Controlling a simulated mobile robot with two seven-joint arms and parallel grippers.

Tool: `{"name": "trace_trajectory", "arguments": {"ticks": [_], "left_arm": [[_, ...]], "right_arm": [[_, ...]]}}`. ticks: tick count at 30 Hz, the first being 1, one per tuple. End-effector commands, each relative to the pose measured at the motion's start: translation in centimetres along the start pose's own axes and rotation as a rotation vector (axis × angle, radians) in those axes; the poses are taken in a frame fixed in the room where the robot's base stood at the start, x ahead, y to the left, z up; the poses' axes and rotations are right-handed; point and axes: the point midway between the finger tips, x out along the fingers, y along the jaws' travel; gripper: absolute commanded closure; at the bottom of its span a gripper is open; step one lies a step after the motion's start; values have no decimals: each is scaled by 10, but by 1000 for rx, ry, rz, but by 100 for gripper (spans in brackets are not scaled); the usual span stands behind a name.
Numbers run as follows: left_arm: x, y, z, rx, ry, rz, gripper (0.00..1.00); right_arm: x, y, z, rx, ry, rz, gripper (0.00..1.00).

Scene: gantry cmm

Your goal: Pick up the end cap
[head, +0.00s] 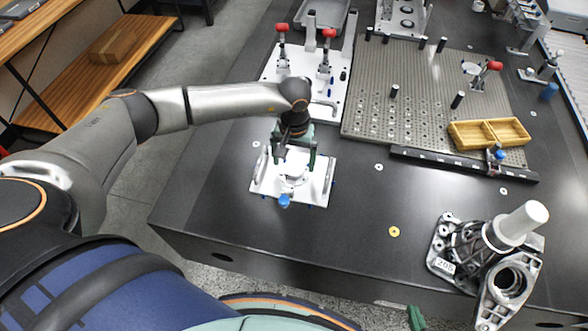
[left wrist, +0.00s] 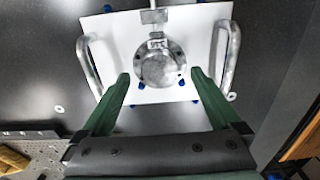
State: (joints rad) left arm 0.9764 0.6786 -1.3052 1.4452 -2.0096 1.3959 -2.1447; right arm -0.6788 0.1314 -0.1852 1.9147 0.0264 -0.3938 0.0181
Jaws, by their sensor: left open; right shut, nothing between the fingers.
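The end cap (left wrist: 162,64) looks like a round, flat metal disc with a small label at its rim. It lies on a white fixture plate (left wrist: 205,28) with a metal handle on each side. In the head view the end cap (head: 293,172) is partly hidden by my left gripper (head: 294,158). The left gripper is open above the plate, and its green fingers are on either side of the disc in the left wrist view. I cannot tell whether they touch it. A green tip of my right gripper (head: 415,318) shows at the bottom edge of the head view, away from the end cap.
A metal casting with a white cylinder (head: 522,222) stands at the right front. Behind are a perforated plate (head: 430,70), a wooden tray (head: 488,133) and a white clamp fixture (head: 305,65). The table's centre is mostly clear.

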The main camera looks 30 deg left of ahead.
Motion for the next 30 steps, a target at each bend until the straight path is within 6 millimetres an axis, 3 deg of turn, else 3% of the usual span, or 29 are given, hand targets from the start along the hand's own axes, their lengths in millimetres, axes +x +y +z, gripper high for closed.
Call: {"name": "trace_trajectory", "arguments": {"ticks": [4,12,30], "left_arm": [[17,0,1,-1,-2,1,3],[20,0,0,0,0,2,3],[19,0,0,-1,0,2,70]], "right_arm": [[0,0,0,0,-1,1,100],[0,1,0,0,-2,2,100],[0,1,1,0,-2,2,100]]}}
